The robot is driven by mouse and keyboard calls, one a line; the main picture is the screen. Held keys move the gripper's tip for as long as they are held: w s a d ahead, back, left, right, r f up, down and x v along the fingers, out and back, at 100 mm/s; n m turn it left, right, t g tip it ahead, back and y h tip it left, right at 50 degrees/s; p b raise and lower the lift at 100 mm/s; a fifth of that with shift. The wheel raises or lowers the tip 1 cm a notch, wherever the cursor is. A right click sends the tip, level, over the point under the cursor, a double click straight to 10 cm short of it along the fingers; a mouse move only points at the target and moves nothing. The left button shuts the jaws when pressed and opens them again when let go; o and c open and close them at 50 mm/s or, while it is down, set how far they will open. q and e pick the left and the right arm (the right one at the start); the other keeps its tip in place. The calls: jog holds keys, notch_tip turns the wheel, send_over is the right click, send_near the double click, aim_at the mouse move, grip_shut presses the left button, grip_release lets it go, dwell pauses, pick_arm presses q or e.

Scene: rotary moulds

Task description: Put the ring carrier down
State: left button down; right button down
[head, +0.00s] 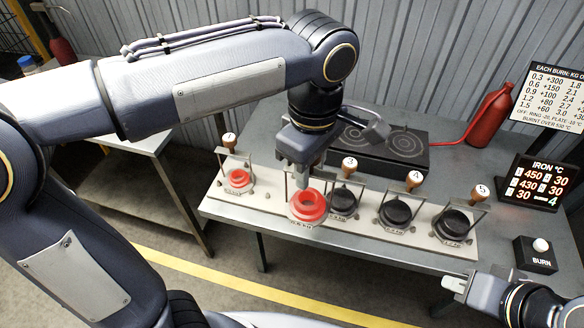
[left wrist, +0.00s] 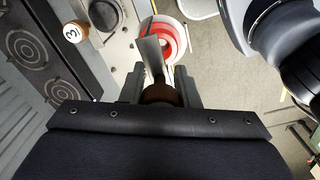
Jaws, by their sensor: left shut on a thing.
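My left gripper (head: 297,170) points down and is shut on the brown handle (left wrist: 160,94) of a ring carrier. The carrier's metal strip (left wrist: 151,52) shows between the fingers in the left wrist view. Below it is a red ring (head: 308,206), between the small red ring and carrier 3; it also shows in the left wrist view (left wrist: 176,42). I cannot tell whether this carrier touches the pale rack board (head: 268,201). The gripper hides most of its handle. My right gripper (head: 457,283) is at the lower right, away from the rack; its jaw opening is unclear.
A carrier with a small red ring (head: 238,178) stands left; carriers with black rings (head: 343,200) stand right. Behind are a black hotplate (head: 385,148) and a red extinguisher-like bottle (head: 491,115). The IRON display (head: 545,184) and BURN button box (head: 536,254) are at right.

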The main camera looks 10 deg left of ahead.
pick_arm(q)
jog(key=w+a+f+p, duration=0.2)
jog(key=w+a+f, duration=0.5)
jog(key=w+f, duration=0.4)
jog(key=shift+w+f, duration=0.15)
jog(key=shift+f, duration=0.7)
jog(key=shift+f, duration=0.15)
jog(key=c, duration=1.1)
grip_release()
